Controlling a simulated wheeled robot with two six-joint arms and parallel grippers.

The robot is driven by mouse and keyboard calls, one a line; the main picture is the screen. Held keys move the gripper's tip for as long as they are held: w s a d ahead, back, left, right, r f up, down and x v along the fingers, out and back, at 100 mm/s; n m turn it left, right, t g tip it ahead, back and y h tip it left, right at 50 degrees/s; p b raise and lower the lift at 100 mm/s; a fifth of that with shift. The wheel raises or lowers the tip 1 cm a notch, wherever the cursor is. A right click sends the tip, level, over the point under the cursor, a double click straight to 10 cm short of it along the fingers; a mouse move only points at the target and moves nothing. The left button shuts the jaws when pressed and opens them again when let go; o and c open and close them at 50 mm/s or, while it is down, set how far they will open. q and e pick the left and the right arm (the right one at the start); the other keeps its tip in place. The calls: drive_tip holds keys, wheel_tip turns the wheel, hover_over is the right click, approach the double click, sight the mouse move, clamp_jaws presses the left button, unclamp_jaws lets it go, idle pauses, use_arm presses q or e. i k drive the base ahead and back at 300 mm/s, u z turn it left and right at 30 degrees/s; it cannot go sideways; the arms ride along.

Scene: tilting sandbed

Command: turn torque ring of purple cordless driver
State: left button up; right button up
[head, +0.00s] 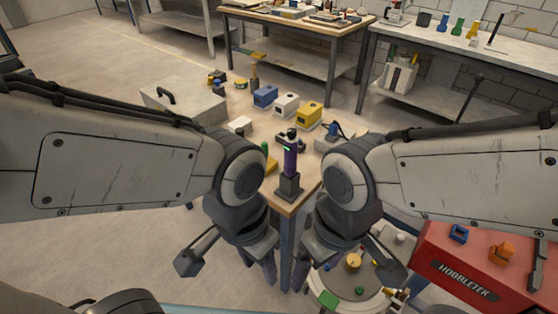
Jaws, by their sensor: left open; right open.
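A purple cordless driver (290,162) stands upright at the near end of the wooden table, its dark battery base down and its black head (289,140) at the top. A small green mark shows on it. The torque ring is too small to make out. My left gripper (230,267) is open and empty, in front of the table and left of the driver. My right gripper (345,270) is open and empty, lower right of the driver. Neither gripper touches the driver.
Behind the driver the table holds a blue box (265,96), a white box (286,105), a yellow box (309,115) and smaller tools. A grey case (185,98) is at left. A round tray (345,290) and a red toolbox (470,265) are at lower right.

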sight(291, 131)
drive_tip(key=z, duration=1.65)
drive_tip(key=k, duration=1.35)
drive_tip(key=u, duration=1.45)
drive_tip(key=i, duration=0.5)
drive_tip(key=u, duration=0.1)
